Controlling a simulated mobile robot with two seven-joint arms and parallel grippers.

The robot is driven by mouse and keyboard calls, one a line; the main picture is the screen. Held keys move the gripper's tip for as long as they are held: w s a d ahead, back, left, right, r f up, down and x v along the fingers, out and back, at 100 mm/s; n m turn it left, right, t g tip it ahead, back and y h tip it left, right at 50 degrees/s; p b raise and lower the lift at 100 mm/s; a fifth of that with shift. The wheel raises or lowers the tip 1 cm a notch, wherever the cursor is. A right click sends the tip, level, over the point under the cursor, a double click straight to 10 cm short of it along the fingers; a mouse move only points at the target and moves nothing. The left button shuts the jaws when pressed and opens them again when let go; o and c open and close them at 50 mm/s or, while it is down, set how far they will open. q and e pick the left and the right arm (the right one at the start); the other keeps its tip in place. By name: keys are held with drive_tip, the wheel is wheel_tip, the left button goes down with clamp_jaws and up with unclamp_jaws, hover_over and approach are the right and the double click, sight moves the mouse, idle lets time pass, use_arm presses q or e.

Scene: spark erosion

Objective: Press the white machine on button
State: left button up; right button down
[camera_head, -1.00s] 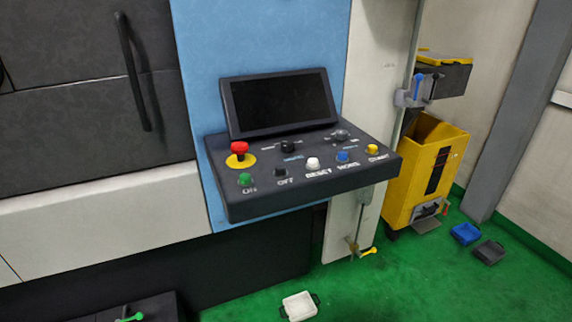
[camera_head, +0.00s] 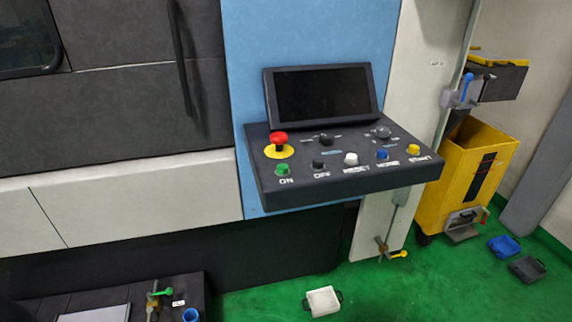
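The machine's control panel (camera_head: 345,189) juts out from a blue panel in the middle of the head view, with a dark screen (camera_head: 321,94) above it. The white button (camera_head: 351,159) sits in the front row, labelled RESET. To its left are a black OFF button (camera_head: 318,163) and a green button (camera_head: 283,170) labelled ON. To its right are a blue button (camera_head: 382,154) and a yellow button (camera_head: 413,149). A red emergency stop (camera_head: 279,140) on a yellow disc stands behind the green button. Neither of my grippers is in view.
A yellow cart (camera_head: 456,170) stands right of the machine. A dark low unit (camera_head: 190,287) is at the lower left. The floor before the panel looks mostly clear.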

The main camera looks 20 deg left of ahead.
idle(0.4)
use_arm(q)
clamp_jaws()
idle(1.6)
